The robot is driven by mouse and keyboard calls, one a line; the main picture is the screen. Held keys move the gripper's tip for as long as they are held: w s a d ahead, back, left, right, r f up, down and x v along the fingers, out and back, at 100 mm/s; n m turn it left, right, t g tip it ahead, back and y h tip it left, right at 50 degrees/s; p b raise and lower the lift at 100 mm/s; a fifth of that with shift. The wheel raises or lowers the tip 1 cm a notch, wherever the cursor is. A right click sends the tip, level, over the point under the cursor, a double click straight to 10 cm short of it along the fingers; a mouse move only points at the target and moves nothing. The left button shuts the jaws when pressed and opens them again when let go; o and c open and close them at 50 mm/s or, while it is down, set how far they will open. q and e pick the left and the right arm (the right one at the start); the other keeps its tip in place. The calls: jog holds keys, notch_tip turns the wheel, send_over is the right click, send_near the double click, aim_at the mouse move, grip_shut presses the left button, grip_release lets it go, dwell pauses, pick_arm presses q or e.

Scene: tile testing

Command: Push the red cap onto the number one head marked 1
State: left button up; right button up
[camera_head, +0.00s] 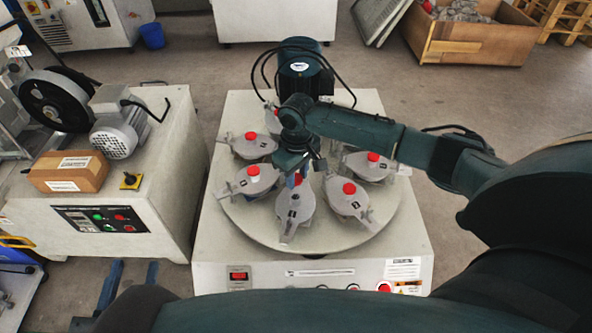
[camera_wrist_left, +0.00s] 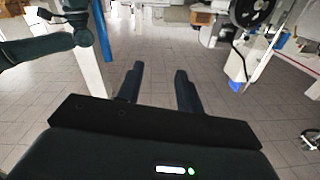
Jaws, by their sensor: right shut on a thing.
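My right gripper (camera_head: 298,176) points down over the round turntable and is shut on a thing. A little red shows at its fingertips, which fits the red cap, but the fingers mostly hide it. Just below it is a grey head (camera_head: 294,214) at the front of the turntable, with a small dark top and no red cap visible on it. I cannot read its number or tell whether the held thing touches it. My left gripper (camera_head: 135,270) is open and empty at the lower left, its two fingers apart; they also show in the left wrist view (camera_wrist_left: 158,80).
Other grey heads with red caps stand around the turntable (camera_head: 330,240), including one at the right (camera_head: 349,188) and one at the left (camera_head: 253,170). A cabinet with a motor (camera_head: 119,134) and a cardboard box (camera_head: 68,171) stands at left. Floor lies between the cabinets.

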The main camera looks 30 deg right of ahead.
notch_tip(320, 180, down, 3)
jog(key=b, duration=0.3)
jog(key=shift+r, duration=0.2)
jog(key=shift+f+b, duration=0.7)
jog(key=shift+b, duration=0.5)
jog(key=shift+f+p, duration=0.1)
jog(key=shift+p, duration=0.3)
pick_arm(q)
jog(key=shift+d+t+h, duration=0.5)
jog(key=shift+d+h, duration=0.2)
jog(key=shift+h, duration=0.2)
pick_arm(e)
jog(key=shift+f, duration=0.45)
pick_arm(q)
jog(key=shift+r+p, duration=1.25)
jog(key=shift+r+p, duration=0.5)
jog(key=shift+p, duration=0.05)
pick_arm(e)
jog(key=shift+f, duration=0.8)
jog(key=o, duration=1.5)
